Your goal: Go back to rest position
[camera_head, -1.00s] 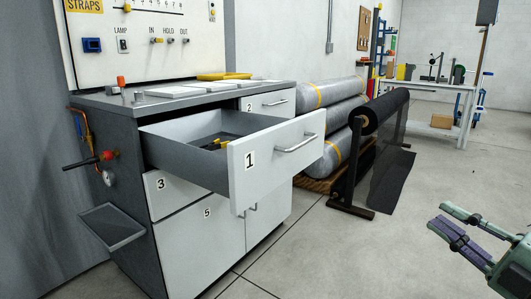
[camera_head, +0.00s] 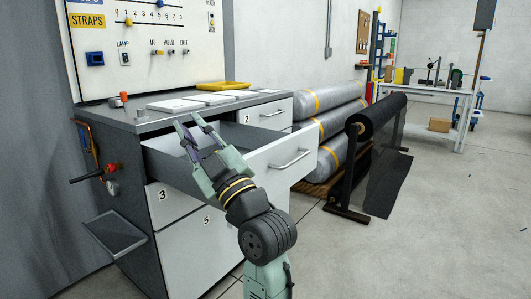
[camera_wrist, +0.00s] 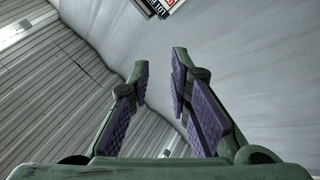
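My gripper (camera_head: 190,128) is in front of the grey cabinet in the head view, raised over the open drawer 1 (camera_head: 275,160). Its two fingers point up and away, with a gap between them. The wrist view shows the same gripper (camera_wrist: 158,80) with its purple-padded fingers apart and nothing between them. I cannot tell from these views whether the gripper touches the drawer.
The cabinet top (camera_head: 140,116) holds white plates (camera_head: 180,104) and a yellow object (camera_head: 224,85). A side tray (camera_head: 113,230) juts out at left. A black roll on a stand (camera_head: 375,115) and wrapped rolls (camera_head: 325,100) stand to the right. The floor at right is clear.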

